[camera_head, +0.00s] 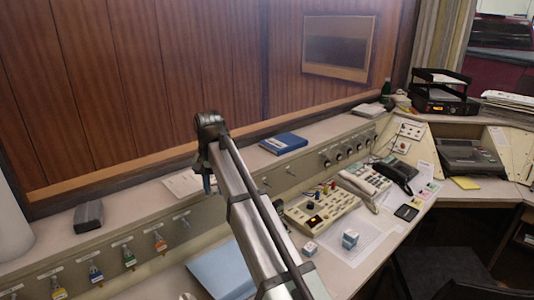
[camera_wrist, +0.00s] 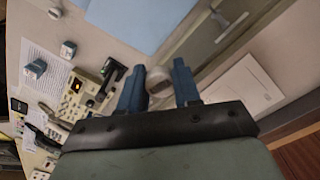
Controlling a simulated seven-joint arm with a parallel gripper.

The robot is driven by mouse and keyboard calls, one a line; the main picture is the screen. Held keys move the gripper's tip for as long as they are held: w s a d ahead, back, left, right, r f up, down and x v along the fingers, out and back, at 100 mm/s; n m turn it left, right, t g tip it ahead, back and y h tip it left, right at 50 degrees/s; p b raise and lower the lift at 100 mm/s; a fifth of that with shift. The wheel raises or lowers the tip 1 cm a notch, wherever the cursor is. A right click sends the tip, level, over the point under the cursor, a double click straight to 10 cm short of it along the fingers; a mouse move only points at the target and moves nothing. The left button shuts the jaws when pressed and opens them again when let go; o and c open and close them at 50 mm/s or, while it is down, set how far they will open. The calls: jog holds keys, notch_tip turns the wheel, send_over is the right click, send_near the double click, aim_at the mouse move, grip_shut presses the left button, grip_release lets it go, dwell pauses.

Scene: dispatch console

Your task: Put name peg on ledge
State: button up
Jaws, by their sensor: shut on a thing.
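My gripper (camera_head: 208,184) hangs over the console's back ledge (camera_head: 137,209) in the head view, its blue fingers pointing down. In the wrist view the fingers (camera_wrist: 159,86) stand on either side of a small, pale, rounded piece (camera_wrist: 158,75), which I take to be the name peg, and are shut on it. Its lower part is hidden by the gripper body, and any label on it cannot be read. In the head view the arm and fingers hide it.
A dark box (camera_head: 88,216), white papers (camera_head: 186,184) and a blue book (camera_head: 284,143) lie on the ledge. Several coloured tags (camera_head: 160,243) hang on the sloping panel below. A key console (camera_head: 320,208) and telephone (camera_head: 362,186) stand at right. Bare ledge shows between box and papers.

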jog(key=s+a+r+m, duration=0.1)
jog(key=s+a+r, duration=0.1)
jog(key=a, duration=0.9)
jog(key=s+a+r+m, duration=0.1)
jog(key=a+r+m, duration=0.1)
jog(key=a, duration=0.8)
notch_tip(320, 180, up, 3)
jog(key=m, duration=1.2)
send_over(121, 204)
jog(key=shift+f, duration=0.1)
jog(key=shift+f, duration=4.85)
jog(key=shift+f, duration=0.15)
jog(key=o, duration=1)
